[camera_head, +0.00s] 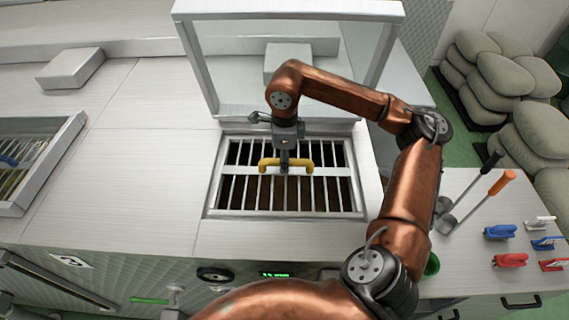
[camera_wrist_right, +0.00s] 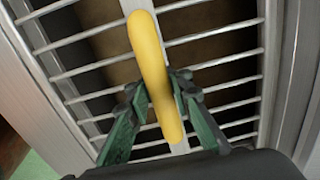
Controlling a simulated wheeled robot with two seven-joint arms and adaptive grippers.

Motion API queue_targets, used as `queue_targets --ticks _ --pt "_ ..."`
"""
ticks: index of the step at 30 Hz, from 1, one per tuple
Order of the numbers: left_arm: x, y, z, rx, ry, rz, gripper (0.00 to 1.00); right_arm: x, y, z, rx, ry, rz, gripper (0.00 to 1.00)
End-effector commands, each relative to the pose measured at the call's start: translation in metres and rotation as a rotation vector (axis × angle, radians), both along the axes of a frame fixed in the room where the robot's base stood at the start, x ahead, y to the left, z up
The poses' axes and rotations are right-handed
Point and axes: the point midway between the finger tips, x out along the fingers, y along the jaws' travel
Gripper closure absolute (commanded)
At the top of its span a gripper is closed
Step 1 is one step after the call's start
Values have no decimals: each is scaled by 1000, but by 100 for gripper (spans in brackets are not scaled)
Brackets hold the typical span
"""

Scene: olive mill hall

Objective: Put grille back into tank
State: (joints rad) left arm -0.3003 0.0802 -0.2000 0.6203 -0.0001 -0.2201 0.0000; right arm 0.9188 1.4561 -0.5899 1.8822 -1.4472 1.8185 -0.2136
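The grille (camera_head: 307,199), pale metal bars with a yellow handle (camera_head: 267,163), lies over the rectangular tank opening (camera_head: 212,190) in the white counter. I cannot tell whether it sits fully flush. My right gripper (camera_head: 284,163) reaches down onto the middle of the handle. In the right wrist view, its green fingers (camera_wrist_right: 158,88) stand on both sides of the yellow handle (camera_wrist_right: 149,45) and appear to touch it. Dark brown contents show between the bars. My left gripper is not in view.
A raised clear cover in a white frame (camera_head: 200,75) stands behind the opening. Another framed opening (camera_head: 62,150) is at left. Scoops (camera_head: 470,205) and several small coloured tools (camera_head: 510,260) lie on the right counter. Sacks (camera_head: 505,75) are stacked behind. The counter left of the tank is clear.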

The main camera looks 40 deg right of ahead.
Motion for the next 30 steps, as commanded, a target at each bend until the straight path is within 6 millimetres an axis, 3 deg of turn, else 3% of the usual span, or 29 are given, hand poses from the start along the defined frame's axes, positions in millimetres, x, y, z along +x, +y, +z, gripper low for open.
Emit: queue_targets --ticks 10,19,30 --pt "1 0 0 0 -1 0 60 0 0 0 -1 -2 -1 62" --pt "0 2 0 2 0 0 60 0 -1 2 -2 1 -1 62" --pt "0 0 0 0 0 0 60 1 0 57 0 -4 -1 62"
